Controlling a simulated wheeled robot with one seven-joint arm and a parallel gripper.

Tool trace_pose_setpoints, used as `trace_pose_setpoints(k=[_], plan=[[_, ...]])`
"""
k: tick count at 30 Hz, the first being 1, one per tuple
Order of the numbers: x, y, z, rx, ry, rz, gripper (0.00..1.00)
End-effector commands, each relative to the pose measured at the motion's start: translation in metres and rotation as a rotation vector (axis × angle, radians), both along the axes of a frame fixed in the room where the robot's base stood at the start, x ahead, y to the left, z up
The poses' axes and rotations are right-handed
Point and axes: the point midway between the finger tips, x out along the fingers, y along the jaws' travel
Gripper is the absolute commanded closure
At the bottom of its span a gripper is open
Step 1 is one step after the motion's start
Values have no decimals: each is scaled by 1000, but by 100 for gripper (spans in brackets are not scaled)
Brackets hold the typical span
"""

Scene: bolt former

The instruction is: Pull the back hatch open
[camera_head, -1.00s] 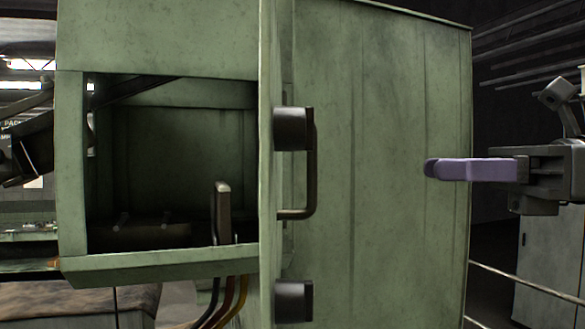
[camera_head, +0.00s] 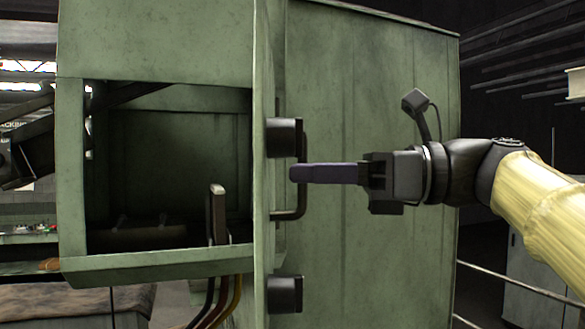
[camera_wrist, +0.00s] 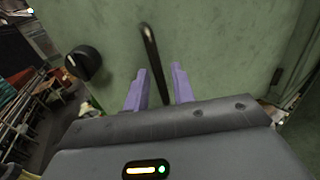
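The green hatch (camera_head: 263,80) shows nearly edge-on in the head view, beside the dark opening of the green machine. Its dark bar handle (camera_head: 302,205) stands out from its right side. My gripper (camera_head: 294,173) has purple fingers and overlaps the handle's bar in the head view. In the wrist view, my gripper (camera_wrist: 160,70) is open, its two fingers clearly apart. The handle (camera_wrist: 149,50) runs down between them there, nearer the left finger. I cannot tell whether a finger touches it. The handle's lower end is hidden behind my gripper body.
Two dark round knobs sit on the hatch, an upper one (camera_head: 284,137) and a lower one (camera_head: 285,294); one shows in the wrist view (camera_wrist: 84,62). A green machine wall (camera_head: 390,90) stands behind my gripper. A thin rail (camera_head: 520,282) runs at lower right.

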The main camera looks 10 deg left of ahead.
Motion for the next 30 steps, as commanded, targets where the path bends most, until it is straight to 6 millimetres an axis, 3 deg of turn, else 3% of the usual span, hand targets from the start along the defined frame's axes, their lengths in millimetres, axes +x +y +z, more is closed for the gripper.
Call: trace_pose_setpoints(k=[5, 14, 18, 26, 30], plan=[[1, 14, 1, -1, -1, -7, 75], [1, 16, 0, -1, -1, -9, 75], [1, 16, 0, -1, -1, -9, 100], [2, 14, 0, 0, -1, -10, 100], [3, 4, -2, 1, -1, -12, 100]])
